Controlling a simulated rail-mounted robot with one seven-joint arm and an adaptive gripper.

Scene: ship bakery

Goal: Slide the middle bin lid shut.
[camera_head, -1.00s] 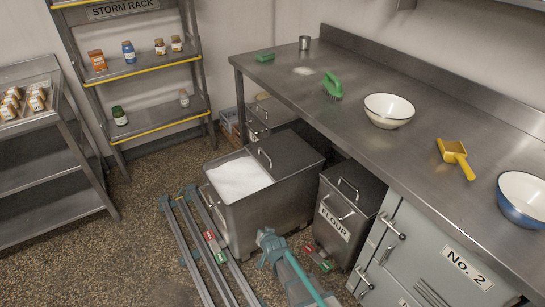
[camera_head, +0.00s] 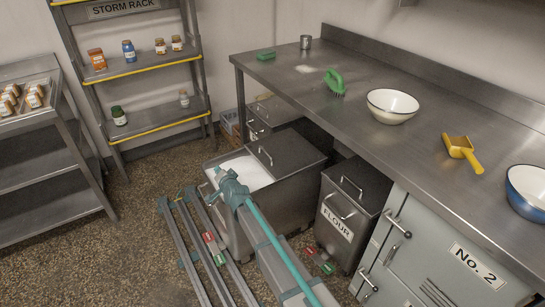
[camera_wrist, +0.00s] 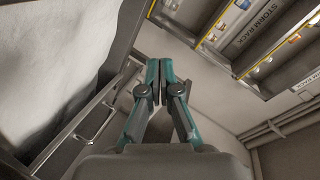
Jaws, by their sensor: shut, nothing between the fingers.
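The middle bin (camera_head: 286,212) is a grey metal bin under the counter. White powder (camera_head: 245,168) shows in its open front-left part. Its lid (camera_head: 290,151), with a bar handle (camera_head: 265,156), covers only the right, rear part. In the wrist view the powder (camera_wrist: 55,60) fills the left, with a bin bar handle (camera_wrist: 97,122) below it. My gripper (camera_head: 220,172) is shut and empty near the bin's left end, apart from the lid handle. It also shows shut in the wrist view (camera_wrist: 160,78). My arm hides part of the bin's front.
A shut flour bin (camera_head: 346,205) stands to the right, another bin (camera_head: 268,115) behind. The counter (camera_head: 350,120) overhangs the bins and bears bowls, a brush and a yellow scoop (camera_head: 462,150). The storm rack (camera_head: 150,75) is at the back left. Open floor (camera_head: 130,240) lies left.

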